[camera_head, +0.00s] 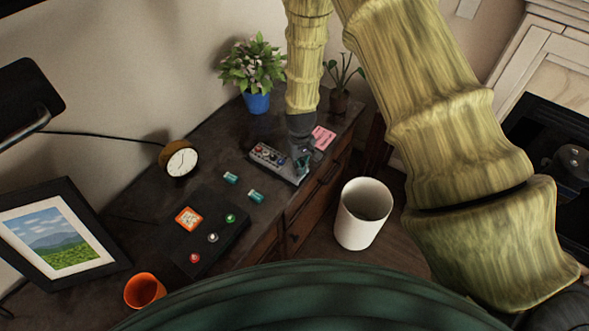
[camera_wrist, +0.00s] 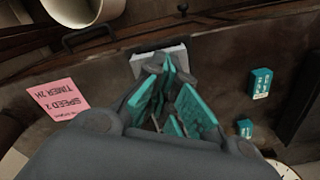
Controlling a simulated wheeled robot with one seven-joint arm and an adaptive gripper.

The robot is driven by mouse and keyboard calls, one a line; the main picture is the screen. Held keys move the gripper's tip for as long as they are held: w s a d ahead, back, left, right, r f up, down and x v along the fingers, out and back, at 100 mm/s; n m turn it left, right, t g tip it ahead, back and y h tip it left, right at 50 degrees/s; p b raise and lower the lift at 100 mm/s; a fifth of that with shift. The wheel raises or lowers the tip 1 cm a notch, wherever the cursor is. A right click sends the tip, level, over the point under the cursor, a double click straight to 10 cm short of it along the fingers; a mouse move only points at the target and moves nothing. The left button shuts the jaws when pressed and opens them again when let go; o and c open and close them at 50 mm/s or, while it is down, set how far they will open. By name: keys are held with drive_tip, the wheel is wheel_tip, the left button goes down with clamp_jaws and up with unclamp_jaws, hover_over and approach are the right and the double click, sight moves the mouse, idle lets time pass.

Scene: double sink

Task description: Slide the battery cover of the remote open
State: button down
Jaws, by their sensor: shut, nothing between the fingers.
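The remote (camera_head: 267,154) is a grey slab with coloured buttons, lying on the dark desk top near the drawer edge. My gripper (camera_head: 302,165) is over its right end, with its teal fingers pointing down. In the wrist view my gripper (camera_wrist: 167,64) is shut with nothing between the fingertips. The fingertips are at or just above the pale grey end of the remote (camera_wrist: 180,50); I cannot tell whether they touch it. My fingers hide much of the remote there. I cannot make out the battery cover or its position.
Two teal batteries (camera_head: 231,178) (camera_head: 255,196) lie left of the remote. A pink note (camera_head: 323,137) lies beside my gripper. A blue-potted plant (camera_head: 257,102), a round clock (camera_head: 181,160) and a black button box (camera_head: 209,232) stand around. A white bin (camera_head: 363,214) is below the desk edge.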

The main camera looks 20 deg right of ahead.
drive_tip(key=shift+s+d+p, duration=0.15)
drive_tip(key=shift+s+d, duration=0.75)
drive_tip(key=shift+s, duration=0.2)
drive_tip(key=shift+s+d+p, duration=0.15)
drive_tip(key=shift+s+d, duration=0.7)
drive_tip(key=shift+s, duration=0.25)
idle(1.5)
drive_tip(key=shift+r, duration=0.1)
wheel_tip(320, 180, up, 7)
drive_tip(key=p, duration=0.4)
idle(0.7)
idle(0.4)
drive_tip(key=s+f+b, duration=0.3)
drive_tip(key=s+f, duration=0.4)
drive_tip(key=s, duration=0.3)
drive_tip(key=s+a+f+m+b, duration=0.1)
drive_tip(key=s+f+b, duration=0.3)
drive_tip(key=s+f, duration=0.3)
drive_tip(key=s+f+m+b, duration=0.1)
drive_tip(key=s+f+b, duration=0.2)
drive_tip(key=s+f, duration=0.4)
drive_tip(key=s, duration=0.6)
drive_tip(key=shift+s+a+f, duration=0.15)
drive_tip(key=shift+s+f, duration=0.05)
drive_tip(key=shift+f, duration=0.1)
